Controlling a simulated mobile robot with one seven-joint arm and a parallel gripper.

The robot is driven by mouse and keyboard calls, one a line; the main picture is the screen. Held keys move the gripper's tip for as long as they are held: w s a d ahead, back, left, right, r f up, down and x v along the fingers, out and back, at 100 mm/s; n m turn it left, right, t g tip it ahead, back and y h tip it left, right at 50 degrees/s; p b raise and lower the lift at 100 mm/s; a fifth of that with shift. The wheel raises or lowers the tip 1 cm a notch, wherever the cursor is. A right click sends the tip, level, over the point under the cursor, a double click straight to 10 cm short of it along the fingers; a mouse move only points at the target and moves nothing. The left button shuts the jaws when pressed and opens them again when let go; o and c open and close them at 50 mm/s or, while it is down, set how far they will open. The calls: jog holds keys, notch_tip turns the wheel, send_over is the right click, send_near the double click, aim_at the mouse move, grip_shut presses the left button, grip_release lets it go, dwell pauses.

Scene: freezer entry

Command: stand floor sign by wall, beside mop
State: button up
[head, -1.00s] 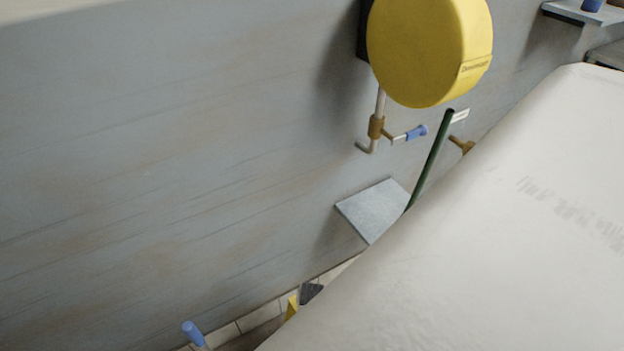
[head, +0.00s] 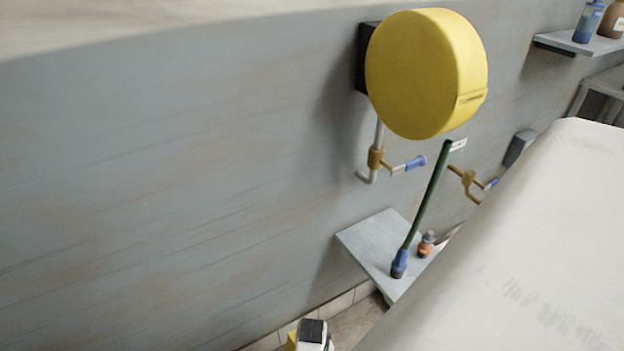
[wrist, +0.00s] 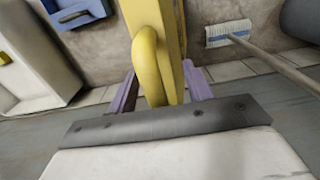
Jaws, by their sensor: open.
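The yellow floor sign (wrist: 176,25) is in the wrist view, running from the top edge down between the fingers, with a rounded yellow loop at its near end. My gripper (wrist: 160,92) is open, with one purple finger on each side of the sign; whether either finger touches it cannot be told. The mop is to the right of the sign, its blue-and-white head (wrist: 229,32) on the floor and its pale handle (wrist: 275,64) slanting to the lower right. In the head view, only a yellow bit of the sign (head: 291,341) shows at the bottom edge.
In the wrist view, a pale tile strip (wrist: 230,71) edges the wall. A blue tray (wrist: 75,12) and a pale bin-like body (wrist: 35,60) are at left. In the head view, a yellow reel (head: 420,72) and a grey shelf (head: 372,244) stick out from the wall.

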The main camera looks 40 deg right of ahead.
notch_tip(320, 180, up, 12)
jog(key=shift+r+b, duration=0.1)
jog(key=shift+b, duration=0.25)
dwell(0.5)
